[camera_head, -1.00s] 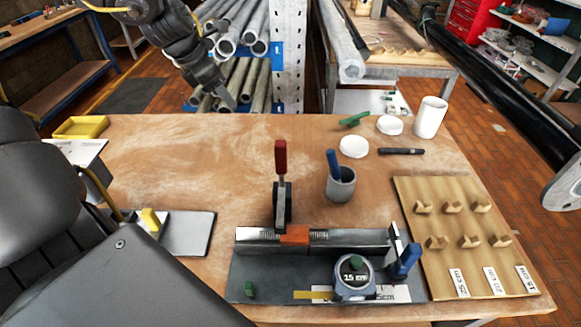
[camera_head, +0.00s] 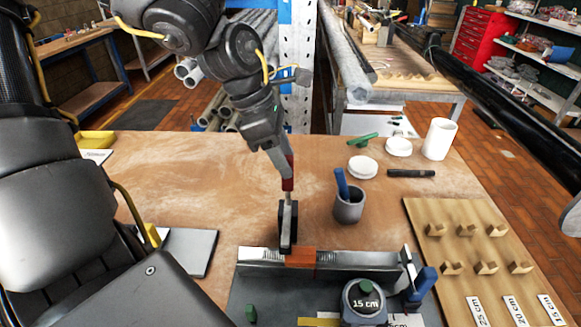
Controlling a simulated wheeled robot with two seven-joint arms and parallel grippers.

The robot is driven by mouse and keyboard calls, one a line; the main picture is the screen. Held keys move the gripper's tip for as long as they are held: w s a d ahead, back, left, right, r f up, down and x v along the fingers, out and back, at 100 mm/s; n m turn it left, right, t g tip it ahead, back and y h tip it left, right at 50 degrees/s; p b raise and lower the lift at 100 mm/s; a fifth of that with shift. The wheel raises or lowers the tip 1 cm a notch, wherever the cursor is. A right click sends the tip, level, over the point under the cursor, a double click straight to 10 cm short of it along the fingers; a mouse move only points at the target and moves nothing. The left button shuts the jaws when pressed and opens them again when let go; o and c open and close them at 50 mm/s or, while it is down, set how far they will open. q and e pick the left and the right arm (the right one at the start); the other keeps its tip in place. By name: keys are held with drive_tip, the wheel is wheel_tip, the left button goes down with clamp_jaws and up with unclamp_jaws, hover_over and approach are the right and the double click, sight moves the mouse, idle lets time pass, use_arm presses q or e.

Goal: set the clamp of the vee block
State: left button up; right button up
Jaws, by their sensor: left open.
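The toggle clamp stands upright behind the vee block (camera_head: 365,260), with a red handle (camera_head: 288,183) on top and a dark body (camera_head: 287,225) below. An orange piece (camera_head: 300,257) sits across the metal vee block in front of the clamp. My left gripper (camera_head: 284,168) reaches down from the upper left to the top of the red handle. Its fingers overlap the handle's upper part and are open; I cannot tell whether they touch it. My right gripper is out of view.
A grey cup (camera_head: 349,205) with a blue-handled tool stands right of the clamp. A tape measure (camera_head: 364,302) and a blue lever (camera_head: 424,284) are in front. A board with wooden vees (camera_head: 433,212) lies at right. The table's left middle is clear.

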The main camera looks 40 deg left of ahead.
use_arm(q)
drive_tip(key=shift+x, duration=1.85)
clamp_jaws()
